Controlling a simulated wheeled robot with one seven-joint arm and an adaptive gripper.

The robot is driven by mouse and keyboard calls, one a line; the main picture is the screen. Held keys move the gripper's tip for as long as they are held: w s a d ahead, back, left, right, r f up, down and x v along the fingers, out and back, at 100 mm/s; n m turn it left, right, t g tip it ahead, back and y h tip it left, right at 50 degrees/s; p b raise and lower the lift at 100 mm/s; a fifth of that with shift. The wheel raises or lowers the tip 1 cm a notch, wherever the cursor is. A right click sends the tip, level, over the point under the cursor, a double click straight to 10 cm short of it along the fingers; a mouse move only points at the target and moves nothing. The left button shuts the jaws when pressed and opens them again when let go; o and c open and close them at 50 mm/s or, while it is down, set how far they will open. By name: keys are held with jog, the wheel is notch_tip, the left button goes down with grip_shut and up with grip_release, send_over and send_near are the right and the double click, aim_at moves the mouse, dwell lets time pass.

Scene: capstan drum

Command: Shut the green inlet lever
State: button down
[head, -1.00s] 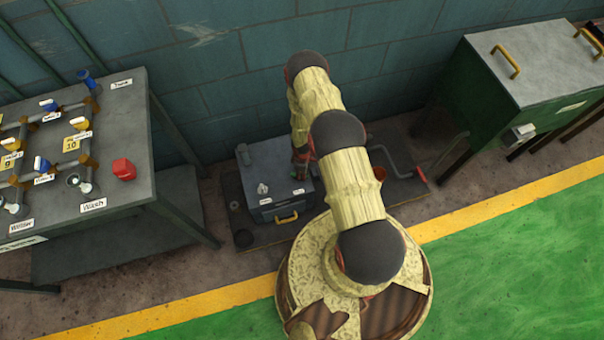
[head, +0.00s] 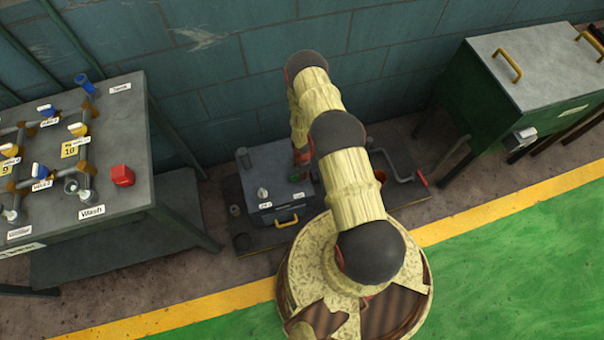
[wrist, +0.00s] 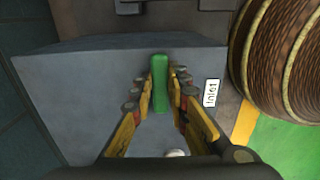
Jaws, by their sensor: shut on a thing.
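The green inlet lever (wrist: 160,88) is a straight green bar over the grey top of a metal box (wrist: 80,85), beside a white "Inlet" label (wrist: 211,92). In the wrist view my gripper (wrist: 168,80) is shut on the lever, with one finger along each side of it. The lever's base and pivot are not clear.
A bench with pipes and valves (head: 120,190) stands at the left. A red-handled crank (head: 420,178) is right of my arm. A green cabinet (head: 480,110) stands at the right. Green floor (head: 520,260) lies open in front.

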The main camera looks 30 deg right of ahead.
jog(key=shift+w, duration=0.1)
jog(key=c, duration=1.7)
grip_release()
jog(key=shift+r, duration=3.75)
